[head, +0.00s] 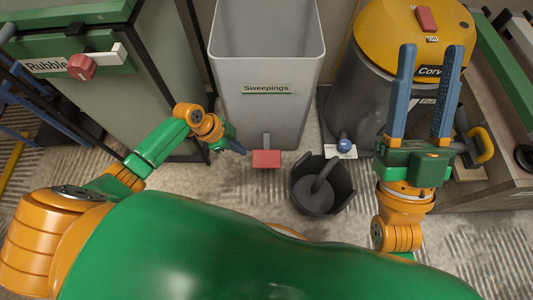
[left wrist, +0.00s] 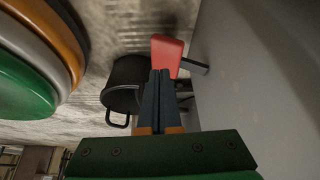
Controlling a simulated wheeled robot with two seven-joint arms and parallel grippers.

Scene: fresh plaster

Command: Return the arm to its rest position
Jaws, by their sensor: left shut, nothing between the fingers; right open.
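My left gripper (head: 238,147) is low over the floor, to the left of the red pedal (head: 267,158) of the grey Sweepings bin (head: 268,122). In the left wrist view its two fingers (left wrist: 158,77) are together with nothing between them, and the red pedal (left wrist: 167,54) shows just beyond the tips. My right gripper (head: 426,90) is raised at the right with its blue fingers apart and empty, in front of the yellow-topped bin. My left arm (head: 155,150) reaches in from the left.
A dark bucket (head: 322,186) stands on the floor right of the pedal; it also shows in the left wrist view (left wrist: 125,85). A Rubble bin (head: 80,65) is at left, a yellow-lidded bin (head: 400,40) at right.

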